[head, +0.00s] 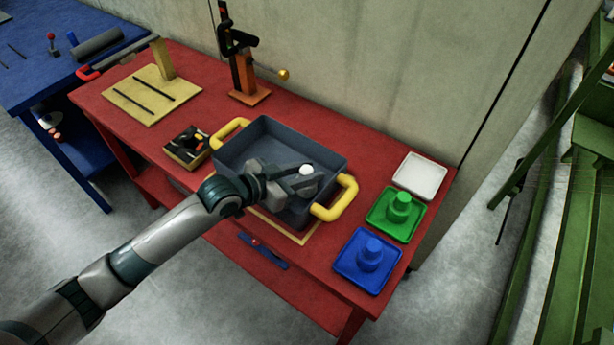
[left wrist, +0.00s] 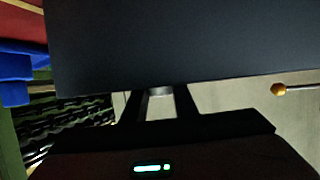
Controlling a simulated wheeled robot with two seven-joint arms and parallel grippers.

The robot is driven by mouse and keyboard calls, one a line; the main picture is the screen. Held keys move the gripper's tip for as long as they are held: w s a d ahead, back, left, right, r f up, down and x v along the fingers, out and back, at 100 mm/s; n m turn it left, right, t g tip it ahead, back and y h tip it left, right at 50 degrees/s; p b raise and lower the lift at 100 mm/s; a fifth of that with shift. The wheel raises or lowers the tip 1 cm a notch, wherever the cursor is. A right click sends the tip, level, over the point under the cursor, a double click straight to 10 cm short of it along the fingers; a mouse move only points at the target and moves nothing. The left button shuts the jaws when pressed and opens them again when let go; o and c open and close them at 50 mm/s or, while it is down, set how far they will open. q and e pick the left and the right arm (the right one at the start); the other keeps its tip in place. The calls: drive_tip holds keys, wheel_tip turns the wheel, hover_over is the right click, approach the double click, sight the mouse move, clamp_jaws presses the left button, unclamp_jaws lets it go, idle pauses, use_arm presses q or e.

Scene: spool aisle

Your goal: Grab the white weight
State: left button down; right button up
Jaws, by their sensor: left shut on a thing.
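The white weight (head: 306,169) shows as a small white knob at the fingertips of my left gripper (head: 300,181), over the grey bin (head: 257,130). My left gripper is shut on it; the gripper hides most of the weight. In the left wrist view a pale bit of the weight (left wrist: 161,91) shows between the two dark fingers. I cannot tell whether the weight touches the bin floor. My right gripper is not in view.
The bin has yellow handles (head: 347,197) and stands on a red bench (head: 345,125). To its right are an empty white tray (head: 420,176), a green tray with a green weight (head: 400,204) and a blue tray with a blue weight (head: 372,250). A clamp stand (head: 249,92) stands behind.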

use_arm(q)
wheel_tip(320, 180, up, 9)
drive_tip(key=shift+f+b, duration=0.1)
drive_tip(key=shift+b, duration=0.65)
